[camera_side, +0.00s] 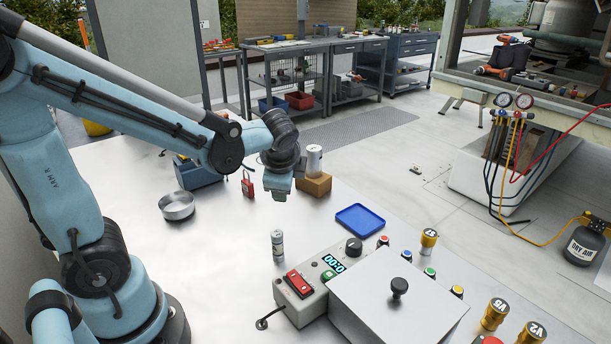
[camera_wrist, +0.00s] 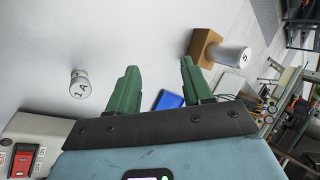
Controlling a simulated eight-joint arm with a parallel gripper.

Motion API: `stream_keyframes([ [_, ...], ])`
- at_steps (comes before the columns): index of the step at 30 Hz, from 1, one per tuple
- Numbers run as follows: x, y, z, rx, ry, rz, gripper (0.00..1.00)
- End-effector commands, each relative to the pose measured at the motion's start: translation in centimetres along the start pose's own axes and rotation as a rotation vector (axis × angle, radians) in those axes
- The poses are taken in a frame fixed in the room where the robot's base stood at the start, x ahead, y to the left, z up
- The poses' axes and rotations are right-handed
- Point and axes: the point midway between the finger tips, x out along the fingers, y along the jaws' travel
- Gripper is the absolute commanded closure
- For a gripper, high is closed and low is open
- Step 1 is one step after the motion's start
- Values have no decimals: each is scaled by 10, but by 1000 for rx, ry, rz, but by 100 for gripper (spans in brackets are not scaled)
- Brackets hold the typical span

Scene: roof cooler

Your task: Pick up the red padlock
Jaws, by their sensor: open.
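The red padlock (camera_side: 248,186) stands on the pale worktop in the side view, between a blue toolbox and my gripper. My gripper (camera_side: 279,192) points down above the worktop, just right of the padlock in the picture and apart from it. In the wrist view my gripper (camera_wrist: 158,76) shows two green fingers spread apart with nothing between them. The padlock does not show in the wrist view.
A brown block (camera_side: 314,184) with a white can (camera_side: 314,160) is close right of my gripper. A metal bowl (camera_side: 177,205), blue toolbox (camera_side: 196,172), blue tray (camera_side: 360,219), small can (camera_side: 277,245) and control box (camera_side: 325,285) stand around. The worktop's middle is clear.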

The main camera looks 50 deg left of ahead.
Motion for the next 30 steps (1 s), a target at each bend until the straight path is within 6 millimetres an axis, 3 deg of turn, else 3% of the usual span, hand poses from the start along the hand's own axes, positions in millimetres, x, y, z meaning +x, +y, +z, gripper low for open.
stream_keyframes([
  [6, 36, -21, 7, 325, -236, -50, 50],
  [15, 78, -31, 23, 706, -579, -25, 50],
  [22, 93, -27, 32, 863, -751, 27, 50],
  [30, 110, -31, 48, 891, -788, 45, 50],
])
